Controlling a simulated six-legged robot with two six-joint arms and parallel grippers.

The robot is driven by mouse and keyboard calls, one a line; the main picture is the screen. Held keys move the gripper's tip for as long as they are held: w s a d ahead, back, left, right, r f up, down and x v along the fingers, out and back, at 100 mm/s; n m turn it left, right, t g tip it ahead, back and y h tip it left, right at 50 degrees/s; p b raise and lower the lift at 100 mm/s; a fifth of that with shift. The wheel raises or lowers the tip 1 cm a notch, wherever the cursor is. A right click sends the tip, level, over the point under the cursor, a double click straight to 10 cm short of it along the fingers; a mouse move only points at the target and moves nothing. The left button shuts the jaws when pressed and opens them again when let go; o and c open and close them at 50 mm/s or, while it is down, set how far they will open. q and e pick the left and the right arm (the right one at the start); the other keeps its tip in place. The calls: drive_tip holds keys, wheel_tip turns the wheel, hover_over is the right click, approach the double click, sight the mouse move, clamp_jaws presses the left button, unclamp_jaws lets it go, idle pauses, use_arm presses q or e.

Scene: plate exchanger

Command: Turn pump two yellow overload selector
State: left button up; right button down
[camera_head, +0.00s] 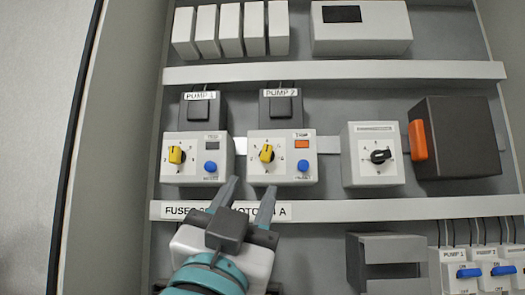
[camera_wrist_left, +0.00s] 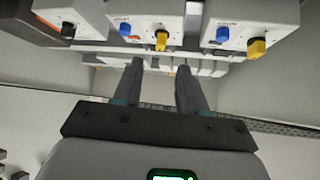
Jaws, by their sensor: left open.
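The pump two yellow overload selector (camera_head: 266,153) is a small yellow knob on the left of a white overload unit (camera_head: 308,174) below the PUMP 2 label. It also shows in the left wrist view (camera_wrist_left: 161,41), upper middle. A blue button (camera_head: 303,166) and an orange window (camera_head: 302,144) sit to its right. My left gripper (camera_head: 250,187) is open and empty, its fingertips in front of the lower edge of this unit, below the knob. In the left wrist view the knob appears above and between the fingertips (camera_wrist_left: 160,66), apart from them. My right gripper is not in view.
The PUMP 1 unit with its yellow knob (camera_head: 176,155) stands just left. A white unit with a black knob (camera_head: 380,156) and a dark box with an orange handle (camera_head: 418,140) stand right. A labelled rail (camera_head: 355,207) runs below; blue-levered breakers (camera_head: 468,272) sit lower right.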

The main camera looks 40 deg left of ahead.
sight(264, 157)
use_arm(q)
drive_tip(key=p+x, duration=0.2)
drive_tip(key=x, duration=0.5)
drive_tip(key=shift+a+r, duration=0.1)
drive_tip(key=shift+r, duration=0.05)
drive_tip(key=shift+w+a+r+p, duration=0.1)
drive_tip(key=shift+w+r+p, duration=0.3)
drive_tip(key=shift+w, duration=0.1)
clamp_jaws()
drive_tip(key=shift+s, duration=0.1)
